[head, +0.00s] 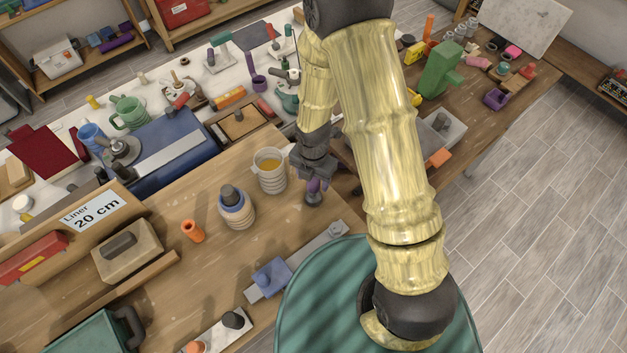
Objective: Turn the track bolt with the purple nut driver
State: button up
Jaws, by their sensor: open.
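The purple nut driver (313,198) stands upright on the wooden bench, just below my gripper. My gripper (314,180) points down over it with its dark jaws open around or just above the top of the driver. The jaws partly hide the driver, and I cannot tell whether they touch it. A grey metal track (309,254) lies on the bench nearer to me. A small grey round bolt head (336,229) sits near its far right end. A blue block (271,277) sits on the track toward its near left end.
A cup of amber liquid (270,172) and a blue-and-white jar (235,208) stand close left of my gripper. An orange tube (193,231) and a wooden block with a dark handle (126,250) are further left. A green round surface (310,305) is in front.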

dwell(0.4)
grip_shut()
jog(key=shift+r, duration=0.15)
notch_tip(320, 180, up, 10)
jog(key=shift+f+b, duration=0.1)
jog(key=shift+b, duration=0.65)
dwell(0.4)
